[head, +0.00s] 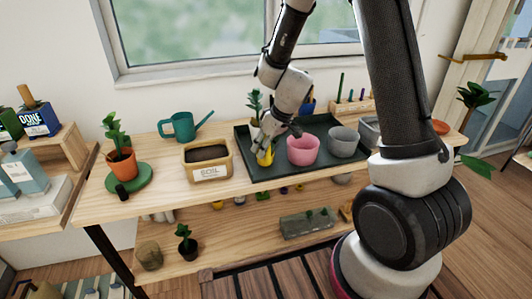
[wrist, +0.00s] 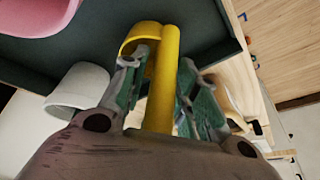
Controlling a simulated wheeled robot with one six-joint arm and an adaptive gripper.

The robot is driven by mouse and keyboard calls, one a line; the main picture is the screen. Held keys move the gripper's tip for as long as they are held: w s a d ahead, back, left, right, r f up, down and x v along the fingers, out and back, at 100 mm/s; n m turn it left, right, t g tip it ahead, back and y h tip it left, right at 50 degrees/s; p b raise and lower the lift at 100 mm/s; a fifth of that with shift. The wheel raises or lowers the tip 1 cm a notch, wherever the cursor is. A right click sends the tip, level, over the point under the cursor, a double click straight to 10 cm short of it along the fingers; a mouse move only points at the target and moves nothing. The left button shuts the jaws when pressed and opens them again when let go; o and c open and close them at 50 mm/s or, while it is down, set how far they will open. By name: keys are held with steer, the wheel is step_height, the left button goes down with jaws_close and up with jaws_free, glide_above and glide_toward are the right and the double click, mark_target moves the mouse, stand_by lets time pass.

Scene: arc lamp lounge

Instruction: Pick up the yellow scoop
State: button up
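The yellow scoop (head: 265,157) is at the left part of the dark tray (head: 262,178), just below my gripper (head: 270,142) in the head view. In the wrist view the scoop's handle (wrist: 163,85) runs between the two fingers of my gripper (wrist: 164,75), with its curved bowl behind the left finger. The right finger looks close against the handle; a narrow gap seems to show on the left. Whether both fingers press on it is unclear. My gripper hides part of the scoop in the head view.
A pink pot (head: 303,150) and a grey pot (head: 343,142) stand on the tray to the right. A soil box (head: 208,162) stands left of the tray. A teal watering can (head: 182,127) and a potted plant (head: 122,160) are farther left. A small plant (head: 255,103) stands behind my gripper.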

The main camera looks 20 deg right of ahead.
steer(key=shift+w+a+f, duration=0.1)
steer(key=shift+f, duration=0.25)
jaws_close()
step_height(320, 180, up, 10)
stand_by(0.4)
